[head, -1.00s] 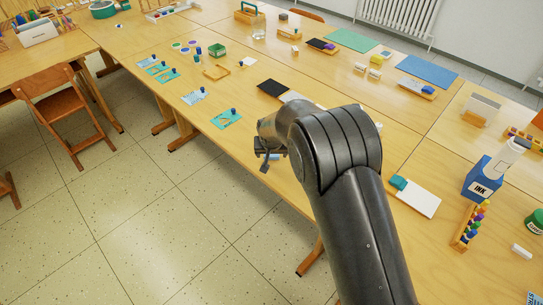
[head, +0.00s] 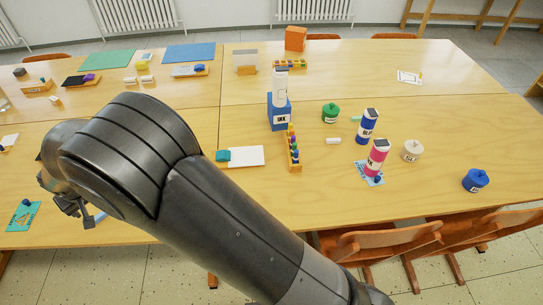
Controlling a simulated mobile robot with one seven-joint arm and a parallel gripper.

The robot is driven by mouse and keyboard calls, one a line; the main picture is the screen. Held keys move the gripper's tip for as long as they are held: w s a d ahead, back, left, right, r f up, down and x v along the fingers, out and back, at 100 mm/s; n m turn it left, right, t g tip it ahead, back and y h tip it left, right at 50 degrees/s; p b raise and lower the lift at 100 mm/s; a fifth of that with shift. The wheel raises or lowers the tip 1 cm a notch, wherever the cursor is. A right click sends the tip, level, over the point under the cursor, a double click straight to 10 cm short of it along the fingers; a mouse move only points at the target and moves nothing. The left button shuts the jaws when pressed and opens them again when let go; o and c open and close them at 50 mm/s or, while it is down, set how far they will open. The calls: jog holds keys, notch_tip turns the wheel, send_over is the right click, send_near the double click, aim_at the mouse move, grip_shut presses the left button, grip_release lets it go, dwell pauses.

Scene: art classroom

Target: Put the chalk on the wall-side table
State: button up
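A short white stick that looks like chalk (head: 333,141) lies on the near table, right of the paint rack. A similar small pale stick (head: 356,118) lies farther back beside the blue bottle. I cannot tell for certain which is the chalk. The wall-side table (head: 215,84) is the back row of wooden tables, nearest the radiators. My gripper (head: 75,208) is at the left, over the near table's front edge, partly hidden by my arm. A light blue bit shows by its fingers; I cannot tell whether it is held.
An ink box (head: 281,115) with a white bottle, a paint rack (head: 292,148), a white sheet (head: 240,156), a pink bottle (head: 376,158) and lidded jars stand on the near table. Chairs (head: 385,243) are at the front right. The back right tabletop is mostly clear.

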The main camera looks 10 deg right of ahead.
jog(key=w+d+r+m, duration=0.2)
jog(key=w+d+r, duration=0.2)
jog(key=d+r, duration=0.6)
jog(key=w+d+r+m, duration=0.1)
jog(key=w+d+r, duration=0.45)
jog(key=d, duration=0.85)
jog(key=s+d+r+m+t+h, duration=0.1)
jog(key=s+d+r, duration=0.15)
jog(key=d, duration=0.65)
jog(key=s+d+r+m, duration=0.15)
jog(key=d+r, duration=0.25)
jog(key=d, duration=0.4)
jog(key=s+d+m+t+h, duration=0.1)
jog(key=s+d+m+h, duration=0.1)
jog(key=s+d, duration=1.5)
jog(key=shift+d+r+m, duration=0.2)
jog(key=shift+d+m, duration=0.45)
jog(key=shift+d, duration=0.3)
